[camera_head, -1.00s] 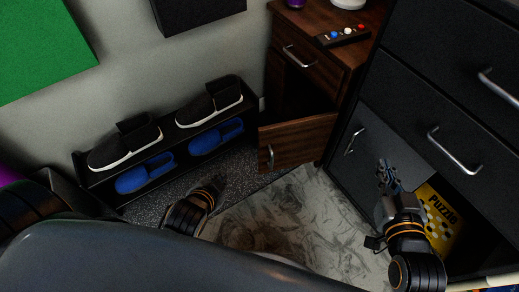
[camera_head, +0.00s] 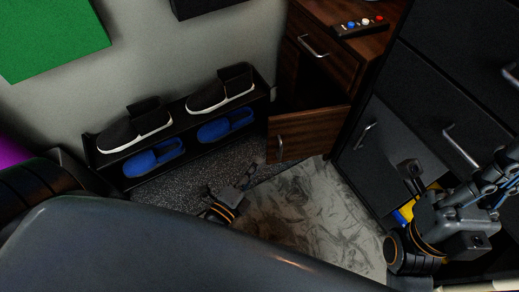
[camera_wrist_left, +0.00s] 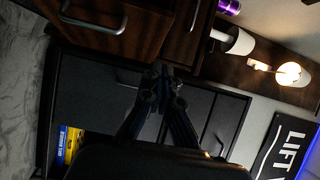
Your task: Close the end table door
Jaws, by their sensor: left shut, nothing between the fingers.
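The dark wooden end table (camera_head: 335,66) stands in the far corner in the head view. Its lower door (camera_head: 312,132) stands open, swung outward, with a metal handle (camera_head: 281,150) near its free edge. My left gripper (camera_head: 252,172) is shut and empty, low and just left of the door's free edge; contact cannot be told. In the left wrist view its fingertips (camera_wrist_left: 162,73) are together, below the wooden door (camera_wrist_left: 120,36) and its handle (camera_wrist_left: 92,20). My right gripper (camera_head: 455,175) is open at the right, beside the black cabinet, with no object visible in it.
A shoe rack (camera_head: 185,132) with dark shoes and blue slippers stands along the wall, left of the door. A marbled floor patch (camera_head: 310,215) lies clear between.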

